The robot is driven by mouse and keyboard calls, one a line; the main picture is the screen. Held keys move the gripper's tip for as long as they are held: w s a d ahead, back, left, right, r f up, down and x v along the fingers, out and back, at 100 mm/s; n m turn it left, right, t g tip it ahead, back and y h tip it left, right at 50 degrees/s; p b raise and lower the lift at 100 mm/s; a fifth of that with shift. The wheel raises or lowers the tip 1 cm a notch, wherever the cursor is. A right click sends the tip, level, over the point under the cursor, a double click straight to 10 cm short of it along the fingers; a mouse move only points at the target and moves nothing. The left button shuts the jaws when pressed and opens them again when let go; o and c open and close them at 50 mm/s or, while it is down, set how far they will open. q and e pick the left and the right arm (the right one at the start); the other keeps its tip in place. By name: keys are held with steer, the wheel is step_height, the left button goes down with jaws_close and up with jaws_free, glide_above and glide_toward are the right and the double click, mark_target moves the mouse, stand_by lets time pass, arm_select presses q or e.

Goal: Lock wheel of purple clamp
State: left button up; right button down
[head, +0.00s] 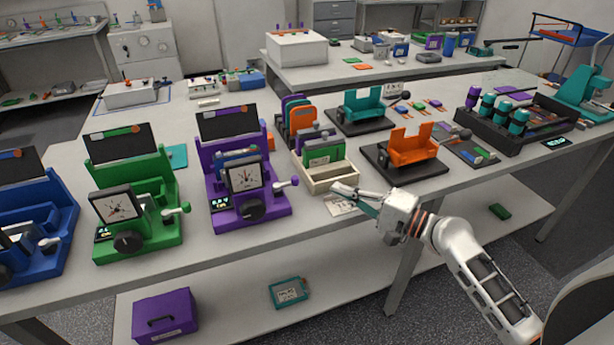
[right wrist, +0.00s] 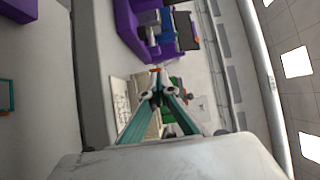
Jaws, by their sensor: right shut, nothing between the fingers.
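The purple clamp (head: 243,190) stands on the table left of centre in the head view, with a gauge on its front. Its dark round wheel (head: 252,209) is low on the front, and a lever with a pale knob (head: 286,184) sticks out at its right side. The purple clamp (right wrist: 140,30) also shows at the top of the right wrist view. My right gripper (head: 338,188) is shut and empty, to the right of the clamp and apart from it, by the wooden box. The fingertips (right wrist: 156,90) meet in the right wrist view. My left gripper is not in view.
A wooden box (head: 318,186) holding a green-faced item stands between the clamp and my right gripper. A green clamp (head: 135,205) and a blue clamp (head: 35,230) stand to the left. An orange holder (head: 411,147) is to the right. A paper card (head: 341,206) lies at the table's front edge.

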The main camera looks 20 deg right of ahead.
mark_target(286, 183)
steer(key=shift+w+a+r, duration=0.1)
steer(key=shift+w+a, duration=0.2)
steer(key=shift+w, duration=0.1)
steer(key=p+x, duration=0.2)
steer(key=x, duration=0.6)
steer(key=shift+w+a, duration=0.3)
steer(key=shift+w, duration=0.1)
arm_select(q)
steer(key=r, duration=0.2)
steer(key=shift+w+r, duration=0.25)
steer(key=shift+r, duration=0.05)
